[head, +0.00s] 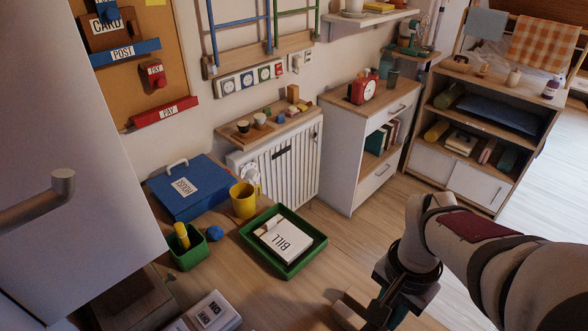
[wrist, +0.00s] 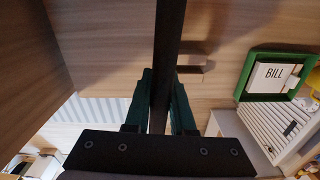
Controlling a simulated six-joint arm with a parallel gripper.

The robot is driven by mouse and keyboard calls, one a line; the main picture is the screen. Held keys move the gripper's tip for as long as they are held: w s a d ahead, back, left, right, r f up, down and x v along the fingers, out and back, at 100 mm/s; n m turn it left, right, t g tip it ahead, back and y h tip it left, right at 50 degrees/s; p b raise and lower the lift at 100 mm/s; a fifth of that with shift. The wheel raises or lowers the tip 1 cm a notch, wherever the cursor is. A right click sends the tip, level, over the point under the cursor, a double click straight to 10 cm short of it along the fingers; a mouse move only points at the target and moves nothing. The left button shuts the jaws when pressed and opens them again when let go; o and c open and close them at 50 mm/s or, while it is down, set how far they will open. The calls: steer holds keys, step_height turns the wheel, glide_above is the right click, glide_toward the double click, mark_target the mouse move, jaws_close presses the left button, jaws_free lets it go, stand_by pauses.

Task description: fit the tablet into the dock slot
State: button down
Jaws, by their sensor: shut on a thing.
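My gripper (wrist: 160,85) is shut on a thin dark slab, seen nearly edge-on, which I take to be the tablet (wrist: 169,40). The slab runs from between the green fingers up to the top edge of the wrist view. In the head view my gripper (head: 382,308) points down at the lower middle, partly hidden by my own wrist. A small wooden block (head: 348,312) shows just left of it; it may be the dock. Wooden pieces (wrist: 190,77) also show beside the slab in the wrist view. I cannot make out the slot, and the slab appears apart from these pieces.
A green tray (head: 318,243) with a BILL paper stack lies left of my gripper. A yellow mug (head: 245,200), blue case (head: 190,187) and green cup (head: 187,256) stand further left. A white cabinet (head: 343,150) and a shelf (head: 470,130) stand behind.

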steer(key=s+a+n, duration=0.4)
steer(key=a+n, duration=0.4)
steer(key=n, duration=1.1)
steer(key=a+f, duration=0.3)
steer(key=a, duration=0.1)
steer(key=a+f, duration=0.3)
steer(key=f, duration=0.1)
steer(key=a+f, duration=0.4)
steer(key=shift+s+a, duration=0.3)
steer(key=shift+f, duration=0.2)
steer(key=c, duration=0.8)
jaws_free()
steer(key=shift+o, duration=0.2)
